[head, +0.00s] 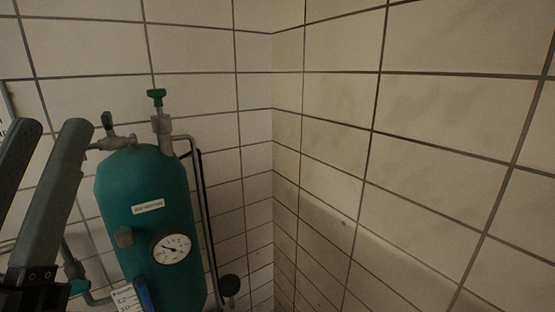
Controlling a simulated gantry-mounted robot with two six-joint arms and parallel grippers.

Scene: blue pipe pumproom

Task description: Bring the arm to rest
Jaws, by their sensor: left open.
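My left gripper (49,150) shows at the left edge of the head view. Its two dark grey fingers point up and stand apart, with nothing held between them. The fingers are in front of the tiled wall, just left of a teal tank (150,215); in the picture the right finger comes close to the tank's left side. Whether they touch cannot be told. The rest of the left arm is mostly cut off by the frame. My right gripper is not in view.
The tank carries a round gauge (171,248), a green-handled valve (157,98) and a darker valve (107,122) on top. A blue handle (144,294) and a white tag (124,298) are low in front. A pipe runs down its right side. Tiled walls (420,130) meet in a corner; the right half is clear.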

